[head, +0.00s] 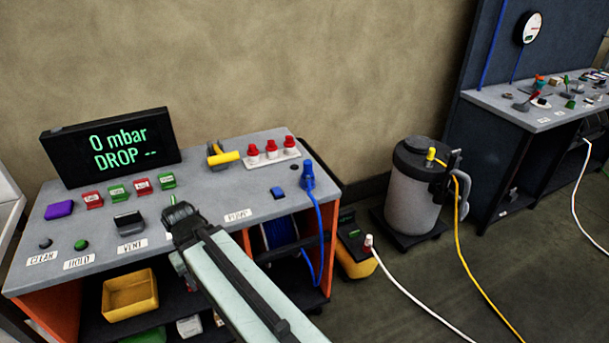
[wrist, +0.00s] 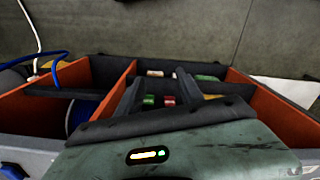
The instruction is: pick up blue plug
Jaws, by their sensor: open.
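The blue plug (head: 308,176) stands upright at the right end of the grey bench top (head: 215,190), with a blue hose (head: 320,230) running from it down the bench's right side. My gripper (head: 178,216) is over the front part of the bench, well left of the plug, and holds nothing that I can see. In the wrist view my gripper (wrist: 160,82) has its two dark fingers apart, in front of orange-walled shelf bays. A blue piece (wrist: 12,171) shows at the lower left corner there; I cannot tell whether it is the plug.
A display (head: 110,147) stands at the back left. A grey canister (head: 412,195) stands on the floor to the right.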

